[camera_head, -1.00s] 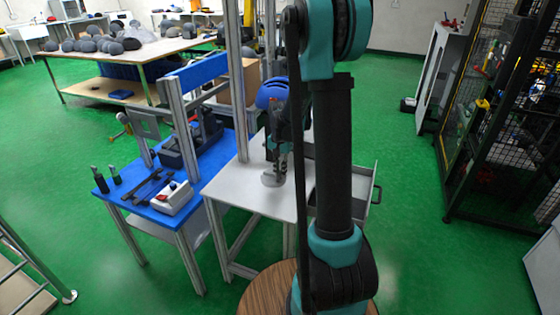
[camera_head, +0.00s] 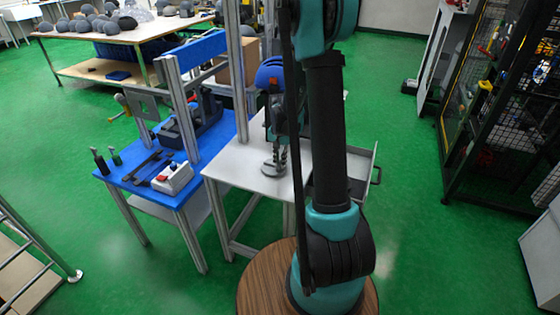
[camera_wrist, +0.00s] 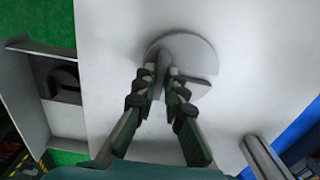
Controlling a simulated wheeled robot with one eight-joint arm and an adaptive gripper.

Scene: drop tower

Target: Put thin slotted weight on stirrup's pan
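A light grey round slotted disc (camera_wrist: 207,62) lies flat on the white tabletop in the wrist view, its slot showing as a dark line to the right. It also shows as a grey disc (camera_head: 273,169) in the head view. My gripper (camera_wrist: 163,82) is over the disc, fingers converging at its near side. A dark grey rounded piece at the fingertips hides part of the disc. I cannot tell whether the fingers are closed on the disc. In the head view my gripper (camera_head: 275,155) points down at it. I cannot make out the stirrup's pan.
An open drawer (camera_wrist: 22,90) sticks out beside the white table (camera_head: 240,180). A blue table (camera_head: 133,184) to the left carries a red-buttoned box (camera_head: 172,178), dark tools and metal uprights (camera_head: 183,110). A mesh cage (camera_head: 500,110) stands at the right.

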